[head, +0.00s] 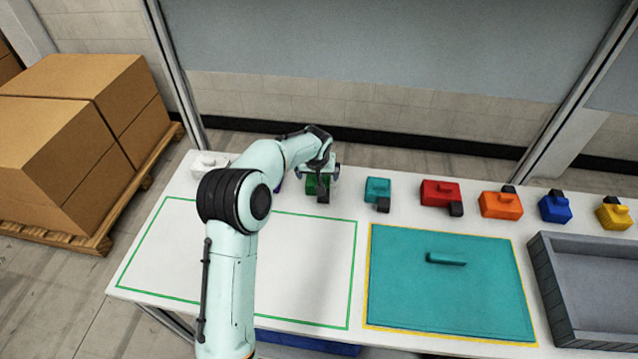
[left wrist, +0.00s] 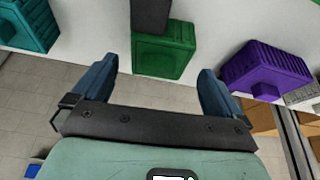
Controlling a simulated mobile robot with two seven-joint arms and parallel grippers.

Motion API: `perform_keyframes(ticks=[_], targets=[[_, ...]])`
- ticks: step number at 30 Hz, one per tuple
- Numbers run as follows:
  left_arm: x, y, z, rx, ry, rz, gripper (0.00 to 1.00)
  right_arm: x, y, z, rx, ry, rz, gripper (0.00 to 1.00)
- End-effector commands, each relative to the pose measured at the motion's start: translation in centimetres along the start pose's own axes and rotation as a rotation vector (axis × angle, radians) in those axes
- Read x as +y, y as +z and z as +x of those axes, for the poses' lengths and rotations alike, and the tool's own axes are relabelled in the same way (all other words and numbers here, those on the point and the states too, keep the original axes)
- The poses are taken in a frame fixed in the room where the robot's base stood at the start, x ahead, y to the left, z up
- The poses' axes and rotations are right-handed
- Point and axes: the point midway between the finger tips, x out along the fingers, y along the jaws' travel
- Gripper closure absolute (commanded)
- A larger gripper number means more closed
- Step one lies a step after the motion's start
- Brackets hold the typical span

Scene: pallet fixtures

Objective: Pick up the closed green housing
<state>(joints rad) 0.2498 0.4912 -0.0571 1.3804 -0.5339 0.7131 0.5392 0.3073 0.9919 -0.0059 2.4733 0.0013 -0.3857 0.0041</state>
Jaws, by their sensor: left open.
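The green housing (head: 312,186) stands in the back row on the white table, partly hidden by my left gripper. It has a black block (head: 323,196) at its front. In the left wrist view, the green housing (left wrist: 163,52) lies just beyond the fingers, roughly centred between them, with the black block (left wrist: 150,14) at its far side. My left gripper (head: 322,174) is over the housing. In the left wrist view, the left gripper (left wrist: 158,75) has its two blue fingers spread wide with nothing between them. My right gripper is in neither view.
A teal housing (head: 377,188) stands right of the green one, then red (head: 438,192), orange (head: 500,204), blue and yellow ones. A purple housing (left wrist: 262,68) is on the other side. In front lie a green-outlined area, a teal mat (head: 450,300) with a teal bar, and a grey tray (head: 552,290).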

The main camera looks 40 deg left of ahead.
Motion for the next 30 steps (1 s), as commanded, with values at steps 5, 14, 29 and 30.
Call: perform_keyframes(ticks=[5, 14, 29, 30], targets=[[0.0, -0.4, 2.6, -0.003, 0.0, -0.002, 0.0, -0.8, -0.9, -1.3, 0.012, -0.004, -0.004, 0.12], [0.0, -0.3, 4.6, 0.0, 0.001, -0.001, 0.0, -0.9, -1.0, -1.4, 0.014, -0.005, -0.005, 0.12], [0.0, -0.3, 4.5, 0.0, 0.0, 0.0, 0.56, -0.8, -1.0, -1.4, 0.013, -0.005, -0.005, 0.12], [0.0, -0.3, 4.5, 0.0, 0.0, 0.0, 0.56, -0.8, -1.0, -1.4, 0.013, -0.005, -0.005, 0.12]])
